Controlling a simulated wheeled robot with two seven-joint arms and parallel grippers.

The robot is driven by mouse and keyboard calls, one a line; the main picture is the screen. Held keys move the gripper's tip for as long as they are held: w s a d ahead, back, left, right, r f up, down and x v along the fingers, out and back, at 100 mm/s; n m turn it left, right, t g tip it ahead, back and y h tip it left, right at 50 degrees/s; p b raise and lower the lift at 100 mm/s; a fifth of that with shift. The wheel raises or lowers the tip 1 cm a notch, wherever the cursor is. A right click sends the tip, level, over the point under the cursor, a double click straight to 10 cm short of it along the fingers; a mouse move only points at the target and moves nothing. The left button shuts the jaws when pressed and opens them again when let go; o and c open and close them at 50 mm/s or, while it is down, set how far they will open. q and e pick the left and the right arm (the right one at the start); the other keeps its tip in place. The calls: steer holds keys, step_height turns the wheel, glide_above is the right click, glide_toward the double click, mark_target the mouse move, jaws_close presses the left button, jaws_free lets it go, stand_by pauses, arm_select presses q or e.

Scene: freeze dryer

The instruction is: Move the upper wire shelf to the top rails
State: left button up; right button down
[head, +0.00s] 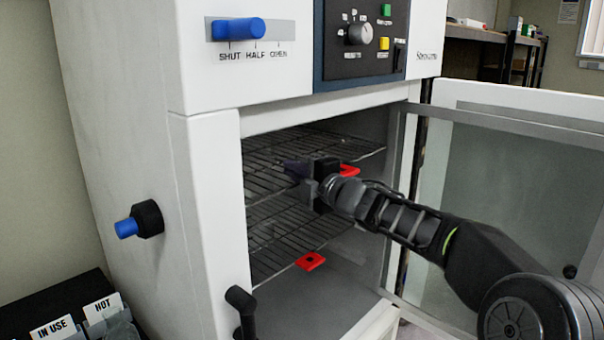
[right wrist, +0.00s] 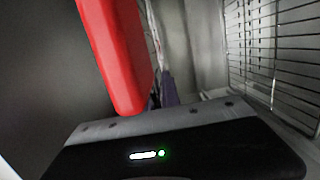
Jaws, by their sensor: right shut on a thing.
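The upper wire shelf (head: 330,143) is inside the open chamber, and a red tab (head: 348,170) shows at its front. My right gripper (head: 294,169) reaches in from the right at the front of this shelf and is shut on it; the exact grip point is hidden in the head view. In the right wrist view a red tab (right wrist: 115,50) lies close beside the fingers (right wrist: 165,90). The lower wire shelf (head: 285,238) sits below with its own red tab (head: 311,261). The rails are too dark to make out. My left gripper is not in view.
The glass door (head: 500,190) stands open at the right, beside my right arm. The white cabinet (head: 130,110) has a blue slider (head: 238,29) above and a blue side knob (head: 127,228). A black latch handle (head: 242,300) projects at the lower left of the opening.

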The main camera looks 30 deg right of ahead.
mark_target(267, 159)
steer(key=shift+w+a+r, duration=0.1)
steer(key=shift+w+a, duration=0.15)
steer(key=shift+w, duration=0.45)
steer(key=shift+w+a+r, duration=0.1)
steer(key=shift+w+a, duration=0.1)
steer(key=shift+w, duration=0.5)
steer(key=shift+w+a+p, duration=0.25)
steer(key=shift+w+a, duration=0.05)
steer(key=shift+w, duration=0.65)
steer(key=shift+w+a+p, duration=0.2)
steer(key=shift+w+a, duration=0.1)
steer(key=shift+w, duration=0.65)
steer(key=shift+w+a+p, duration=0.25)
steer(key=shift+w+a, duration=0.05)
steer(key=shift+w, duration=0.65)
steer(key=shift+f, duration=0.25)
steer(key=shift+f+b, duration=0.3)
steer(key=shift+b, duration=0.15)
steer(key=c, duration=1.5)
jaws_free()
steer(key=shift+f, duration=0.1)
